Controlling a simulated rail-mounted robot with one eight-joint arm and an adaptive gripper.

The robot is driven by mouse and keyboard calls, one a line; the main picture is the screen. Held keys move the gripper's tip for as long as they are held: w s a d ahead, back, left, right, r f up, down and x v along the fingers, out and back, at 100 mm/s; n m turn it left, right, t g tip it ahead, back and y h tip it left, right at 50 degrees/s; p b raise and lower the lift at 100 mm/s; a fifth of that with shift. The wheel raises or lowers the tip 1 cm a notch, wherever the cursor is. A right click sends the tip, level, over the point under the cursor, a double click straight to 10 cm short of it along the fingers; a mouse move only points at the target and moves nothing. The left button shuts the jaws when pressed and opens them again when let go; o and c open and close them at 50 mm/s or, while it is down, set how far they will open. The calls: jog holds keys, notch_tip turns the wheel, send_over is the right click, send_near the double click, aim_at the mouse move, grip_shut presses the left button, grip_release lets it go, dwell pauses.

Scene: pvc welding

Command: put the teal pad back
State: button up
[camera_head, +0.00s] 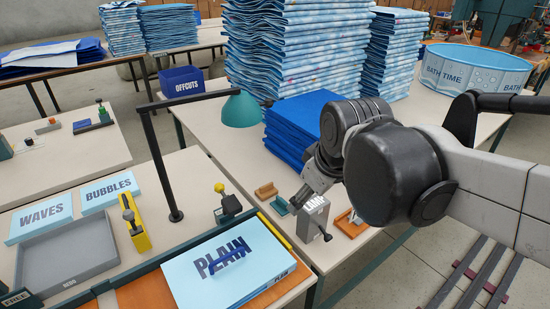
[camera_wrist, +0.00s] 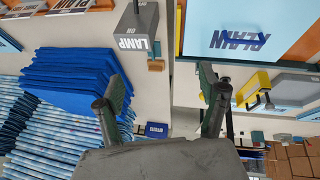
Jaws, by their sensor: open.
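A small teal block (camera_head: 281,206), which looks like the teal pad, lies on the table between a wooden block (camera_head: 266,190) and the grey LAMP box (camera_head: 313,218). The LAMP box (camera_wrist: 137,35) and the wooden block (camera_wrist: 155,65) appear ahead of the fingers.
A light blue PLAIN sheet (camera_head: 230,270) lies at the front. An orange piece (camera_head: 350,222) lies right of the LAMP box.

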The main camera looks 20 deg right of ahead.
jog(key=s+f+m+t, duration=0.1)
jog(key=s+m, duration=0.4)
jog(key=s, duration=0.1)
jog(key=shift+s+f+m+t, duration=0.15)
jog(key=shift+f+m+t, duration=0.15)
jog(key=shift+t, duration=0.1)
